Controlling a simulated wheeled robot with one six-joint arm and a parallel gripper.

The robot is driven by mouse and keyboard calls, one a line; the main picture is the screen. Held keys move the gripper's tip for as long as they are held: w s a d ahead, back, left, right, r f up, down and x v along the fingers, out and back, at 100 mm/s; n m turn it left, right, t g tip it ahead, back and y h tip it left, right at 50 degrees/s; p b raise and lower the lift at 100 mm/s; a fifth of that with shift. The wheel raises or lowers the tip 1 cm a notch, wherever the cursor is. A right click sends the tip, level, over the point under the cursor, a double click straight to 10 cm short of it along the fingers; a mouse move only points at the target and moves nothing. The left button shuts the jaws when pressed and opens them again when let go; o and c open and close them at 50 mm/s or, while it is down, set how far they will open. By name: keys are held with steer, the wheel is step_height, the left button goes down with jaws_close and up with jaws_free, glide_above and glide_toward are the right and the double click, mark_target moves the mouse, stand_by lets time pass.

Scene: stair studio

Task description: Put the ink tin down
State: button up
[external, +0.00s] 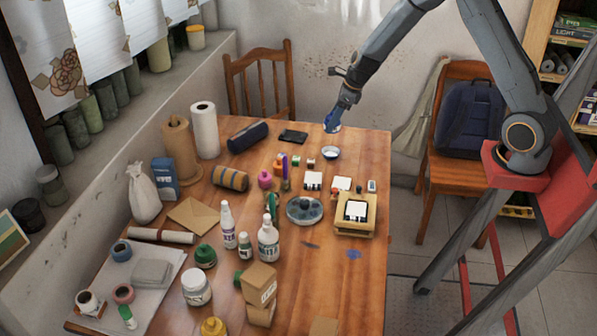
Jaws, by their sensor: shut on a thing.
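My gripper (336,117) is at the back right of the table, above its far edge. It is shut on a small blue and pale thing, the ink tin (331,127), which looks tilted. The tin is small here, and the fingers hide part of it. Just below it in the picture, a small round pale dish with a dark rim (331,153) sits on the wooden table (345,285). The tin looks apart from the dish; the exact height of the gap is hard to tell.
A black flat case (293,136) lies left of the dish. White-topped blocks (313,180), a round grey-green palette (305,210) and a wooden frame (355,225) stand nearer. Bottles (268,242) crowd the middle. Bare wood shows right of the dish.

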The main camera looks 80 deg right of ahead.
step_height(320, 180, down, 9)
steer(key=shift+b, duration=0.6)
steer(key=shift+f+b, duration=0.4)
steer(key=shift+s+a+f, duration=0.1)
steer(key=shift+s+f, duration=0.05)
steer(key=shift+f, duration=0.1)
steer(key=o, duration=1.3)
steer(key=shift+f, duration=0.25)
steer(key=shift+r, duration=0.2)
